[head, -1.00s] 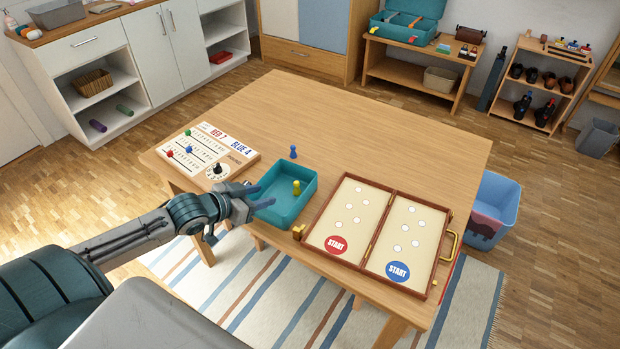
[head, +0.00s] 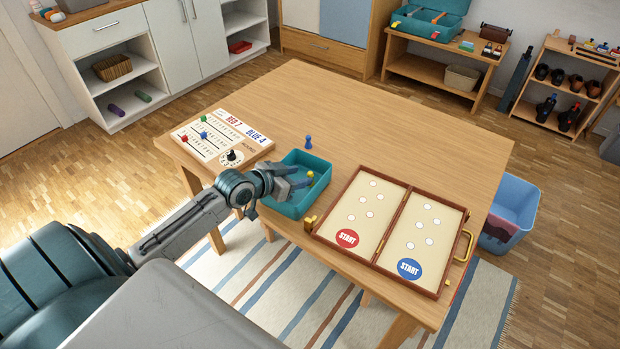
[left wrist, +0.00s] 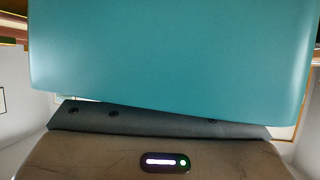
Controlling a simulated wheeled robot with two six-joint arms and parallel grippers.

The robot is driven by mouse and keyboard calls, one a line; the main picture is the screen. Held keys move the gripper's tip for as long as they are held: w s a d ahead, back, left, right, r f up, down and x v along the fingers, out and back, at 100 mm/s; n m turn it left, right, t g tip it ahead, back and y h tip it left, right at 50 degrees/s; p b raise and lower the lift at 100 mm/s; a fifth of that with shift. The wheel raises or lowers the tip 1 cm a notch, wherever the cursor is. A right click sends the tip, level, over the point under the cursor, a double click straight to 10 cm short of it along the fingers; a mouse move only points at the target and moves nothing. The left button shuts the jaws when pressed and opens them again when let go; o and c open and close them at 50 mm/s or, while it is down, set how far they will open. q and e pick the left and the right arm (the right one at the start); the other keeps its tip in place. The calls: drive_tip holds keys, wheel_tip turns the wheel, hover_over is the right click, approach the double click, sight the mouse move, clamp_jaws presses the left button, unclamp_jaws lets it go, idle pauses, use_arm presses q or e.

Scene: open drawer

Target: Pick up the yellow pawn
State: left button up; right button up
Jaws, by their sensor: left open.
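The yellow pawn (head: 310,175) is in the teal tray (head: 292,210) on the table, and only its upper part shows past my fingers. My left gripper (head: 303,182) is open and reaches into or over the tray from the left. Its fingertips are close to the pawn; I cannot tell whether the pawn is between them. In the left wrist view a large teal surface fills the upper part, and the pawn does not show there. My right gripper is not in view.
A blue pawn (head: 308,142) stands on the table behind the tray. A scoreboard (head: 238,135) lies to the left. An open game case (head: 398,225) with START circles lies to the right. The back of the table (head: 370,110) is clear.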

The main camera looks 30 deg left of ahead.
sight(308, 174)
use_arm(q)
drive_tip(key=shift+x, duration=1.5)
clamp_jaws()
